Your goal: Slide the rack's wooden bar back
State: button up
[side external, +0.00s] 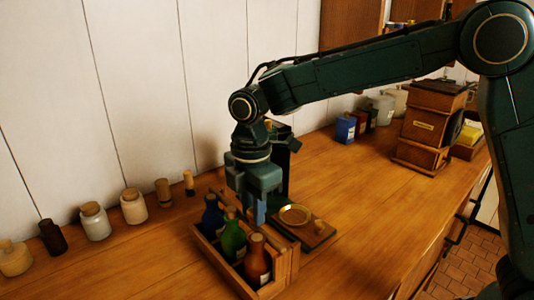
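The wooden rack (222,264) stands on the counter in the lower middle of the side view. It holds a blue bottle (212,218), a green bottle (233,238) and a brown bottle with a pale label (257,262), all upright with corks. My gripper (257,215) points down at the rack's far right side, close beside the blue and green bottles. Its blue-grey fingers overlap in this view, so their gap and anything between them are hidden. I cannot clearly make out the wooden bar or tell whether the fingers touch it.
A dark green scale-like device with a brass dish (295,214) stands just right of the rack. Several jars (95,222) line the wall at left. Small tins (345,128) and a wooden box stack (424,126) stand at back right. The counter between is clear.

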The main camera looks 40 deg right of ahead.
jog(key=shift+d, duration=1.95)
jog(key=o, duration=0.9)
jog(key=shift+r, duration=0.15)
notch_tip(320, 180, up, 7)
jog(key=shift+f, duration=0.15)
